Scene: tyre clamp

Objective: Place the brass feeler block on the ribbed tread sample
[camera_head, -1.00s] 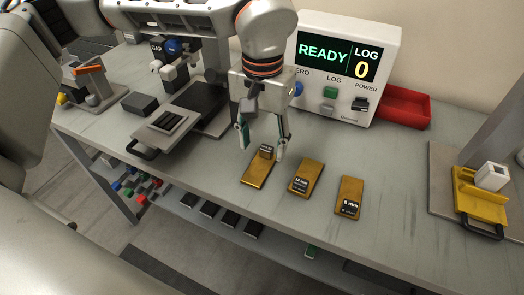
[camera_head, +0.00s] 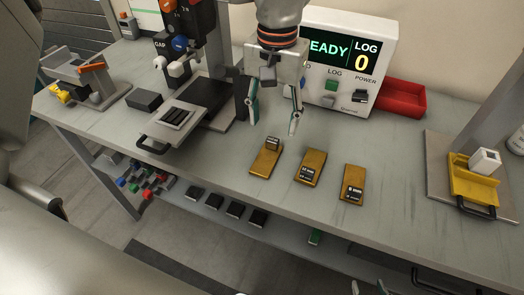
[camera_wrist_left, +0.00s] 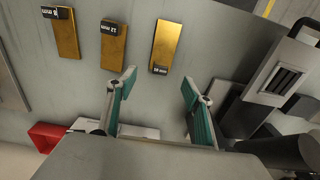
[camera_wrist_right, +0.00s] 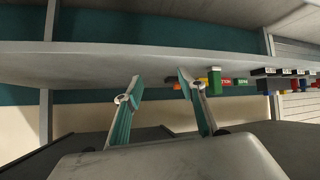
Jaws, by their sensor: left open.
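Three brass feeler blocks lie flat and apart on the bench: the left one (camera_head: 264,162), the middle one (camera_head: 313,164) and the right one (camera_head: 355,177), labelled 8 mm. The left block's label is at its far end. The wrist view shows this block (camera_wrist_left: 167,42), the 12 mm block (camera_wrist_left: 115,40) and the 8 mm block (camera_wrist_left: 67,38). The ribbed tread sample (camera_head: 178,117), black ribs on a grey handled plate, also shows in the left wrist view (camera_wrist_left: 283,80). My left gripper (camera_head: 274,122) is open and empty above and beyond the left block. My right gripper (camera_wrist_right: 158,80) is open and empty, low before the bench.
A display unit (camera_head: 345,75) reading READY and LOG 0 stands behind the blocks, with a red bin (camera_head: 402,98) beside it. A dark stand rises behind the tread sample. A yellow fixture (camera_head: 470,180) is at right. Bare bench lies between the sample and the blocks.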

